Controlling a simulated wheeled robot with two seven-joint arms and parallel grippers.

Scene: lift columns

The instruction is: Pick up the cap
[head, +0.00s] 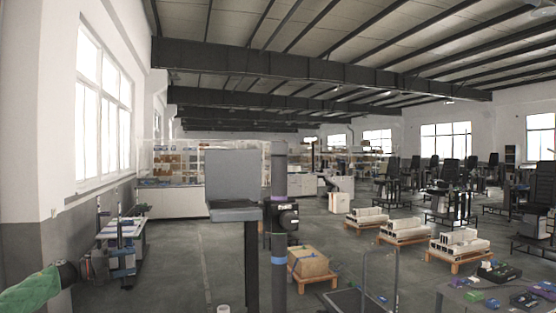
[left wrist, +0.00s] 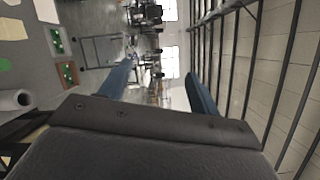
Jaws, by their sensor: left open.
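I cannot make out a cap for certain in either view. In the left wrist view, two blue fingers (left wrist: 160,88) stand well apart above the dark gripper body. No object shows between them, only the far hall. The left wrist picture is turned on its side, with the ceiling at the right. My right gripper is in neither view.
A cardboard box (head: 308,262) sits on a pallet near the middle. Several loaded pallets (head: 404,230) stand to its right. A white roll (left wrist: 15,100) shows at the left wrist view's left edge. Open floor lies left of centre.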

